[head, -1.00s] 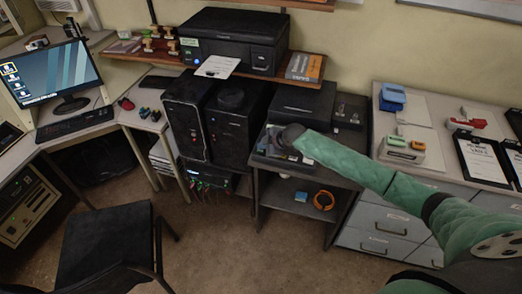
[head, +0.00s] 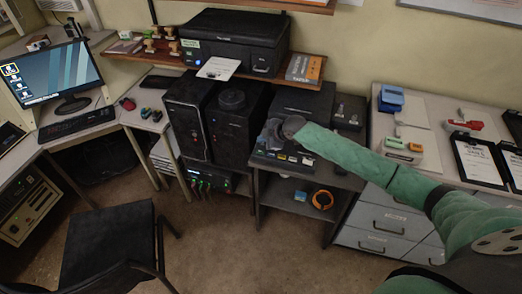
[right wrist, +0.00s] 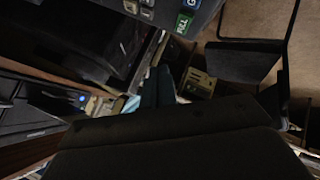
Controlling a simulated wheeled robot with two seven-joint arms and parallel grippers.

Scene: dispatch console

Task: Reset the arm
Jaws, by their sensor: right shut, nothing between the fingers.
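My right arm in its green sleeve reaches in from the right in the head view. My right gripper (head: 272,134) is shut and empty, just above a dark console (head: 262,158) on the small black stand. The console has a row of small coloured keys along its front edge; part of its top is hidden by the gripper and wrist. In the right wrist view, a grey panel edge (right wrist: 172,8) with green and white lettered keys (right wrist: 183,22) shows at the top. I cannot tell whether the gripper touches the console. My left gripper is out of view.
Two black computer towers (head: 230,130) stand left of the console, with a printer (head: 232,45) on the shelf above. A grey drawer cabinet (head: 385,222) with clipboards stands at right. A black chair (head: 105,245) is at the front left. The floor between is clear.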

